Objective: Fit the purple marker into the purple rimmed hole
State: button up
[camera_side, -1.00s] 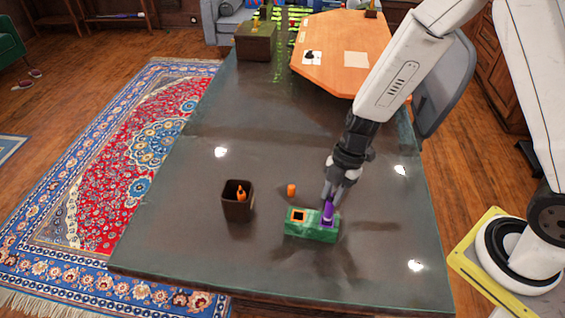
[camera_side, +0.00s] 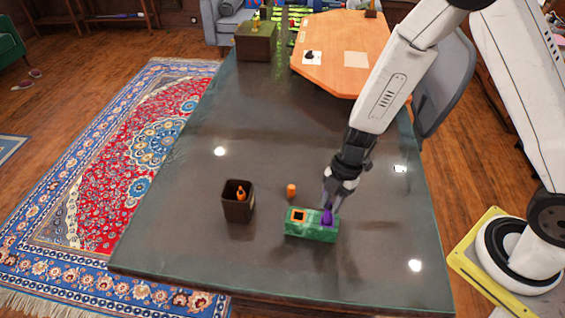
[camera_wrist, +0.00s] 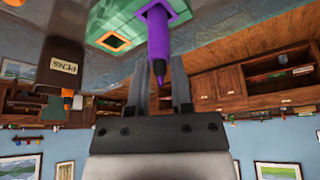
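The purple marker (camera_side: 327,217) stands roughly upright at the right end of the green block (camera_side: 311,232), where the purple-rimmed hole (camera_wrist: 181,10) is. In the wrist view the purple marker (camera_wrist: 158,42) runs from that hole to a pointed end between my fingers. Its far end appears to be inside the rim, but how deep is hidden. The block's other hole has an orange rim (camera_side: 298,215) and looks empty.
A dark brown pen box (camera_side: 238,208) with an orange marker (camera_side: 241,192) inside stands left of the block. A small orange object (camera_side: 291,190) stands behind the block. The dark tabletop (camera_side: 180,220) around them is mostly clear.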

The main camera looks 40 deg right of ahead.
jog(key=o, duration=0.4)
jog(key=shift+r, duration=0.15)
jog(key=shift+v, duration=6)
jog(key=s+d+m+t+h, duration=0.1)
jog(key=s+m, duration=0.1)
jog(key=m, duration=0.4)
jog(key=s+d+r+m+t+h, duration=0.1)
jog(key=s+d+m+h, duration=0.1)
jog(key=m, duration=0.5)
jog(key=s+d+r+m+t+h, duration=0.1)
jog(key=s+m, duration=0.1)
jog(key=m, duration=0.5)
jog(key=shift+d, duration=0.25)
